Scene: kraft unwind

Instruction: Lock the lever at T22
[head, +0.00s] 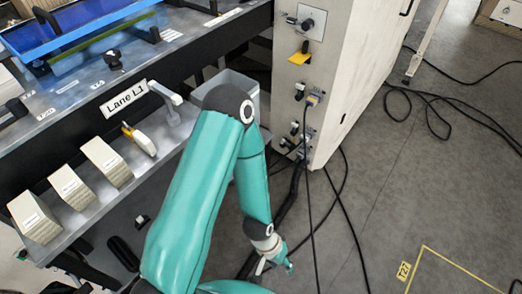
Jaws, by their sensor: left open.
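I cannot make out which lever is T22, because most small tags are too small to read. A black-topped yellow piece (300,53) sticks out from the pale cabinet (345,60), below a black knob (307,24). Black handles (113,59) stand on the bench at upper left, beside small white tags. My left gripper (275,263) hangs low over the grey floor, right of the bench and below the cabinet. It is open and empty, and apart from all of these. My right gripper is not in view.
The bench shelf (80,225) holds several beige blocks (70,187) and a "Lane L1" sign (124,98). A grey bin (228,82) stands beside the cabinet. Black cables run down from the cabinet and across the floor. A yellow outline (455,264) marks the floor at lower right.

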